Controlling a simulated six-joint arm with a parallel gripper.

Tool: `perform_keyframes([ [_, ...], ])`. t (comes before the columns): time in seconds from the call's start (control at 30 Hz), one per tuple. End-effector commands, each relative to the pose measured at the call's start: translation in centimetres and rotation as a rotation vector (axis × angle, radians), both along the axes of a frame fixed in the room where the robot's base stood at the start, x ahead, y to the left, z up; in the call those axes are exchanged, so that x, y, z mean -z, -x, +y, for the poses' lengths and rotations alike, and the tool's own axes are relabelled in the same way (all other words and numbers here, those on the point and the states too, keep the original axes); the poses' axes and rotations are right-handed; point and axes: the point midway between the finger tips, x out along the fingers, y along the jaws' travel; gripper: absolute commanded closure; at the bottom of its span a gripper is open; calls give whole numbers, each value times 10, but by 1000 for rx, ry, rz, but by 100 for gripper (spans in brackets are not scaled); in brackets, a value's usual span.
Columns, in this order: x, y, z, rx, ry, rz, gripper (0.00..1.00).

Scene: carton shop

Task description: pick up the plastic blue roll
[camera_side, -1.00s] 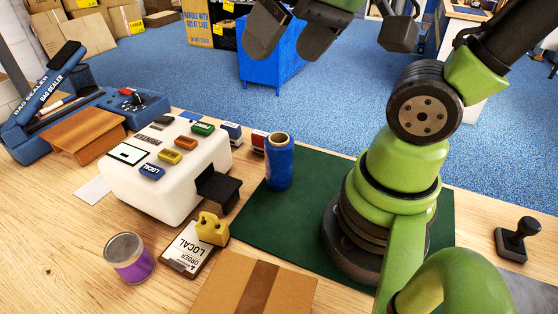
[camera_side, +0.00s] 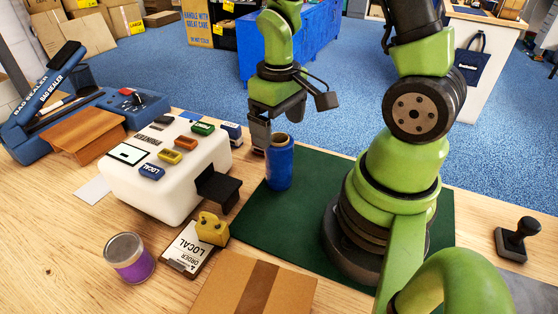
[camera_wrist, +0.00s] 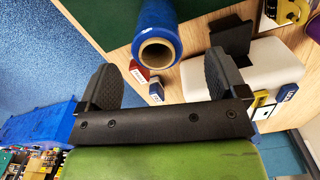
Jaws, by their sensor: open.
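The blue plastic roll (camera_side: 279,166) stands upright on the left part of the green mat (camera_side: 318,205), its brown cardboard core showing at the top. My gripper (camera_side: 278,128) is above and behind the roll in the side view, its fingers pointing down. In the wrist view the roll (camera_wrist: 157,38) lies ahead of the open fingers (camera_wrist: 160,80), between their lines, with its core end facing the camera. The fingers are empty and do not appear to touch the roll. Part of the far finger is hidden in the side view.
A white label printer (camera_side: 170,180) with coloured buttons and a black ledge stands left of the roll. Small stamp boxes (camera_side: 231,132) sit behind it. A yellow-clipped order board (camera_side: 195,247), a purple tin (camera_side: 129,258) and a carton (camera_side: 255,287) lie in front. The mat's front-left area is clear.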

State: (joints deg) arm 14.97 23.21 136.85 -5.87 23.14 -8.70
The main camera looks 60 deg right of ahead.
Motion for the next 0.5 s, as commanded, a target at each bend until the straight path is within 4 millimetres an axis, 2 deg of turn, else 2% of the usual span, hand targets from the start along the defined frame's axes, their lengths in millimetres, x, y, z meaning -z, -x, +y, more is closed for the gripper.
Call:
perform_keyframes([
  [0.17, 11, 0, -1, 0, -1, 3, 9],
  [0.5, 52, -2, -4, 0, -2, 4, 9],
])
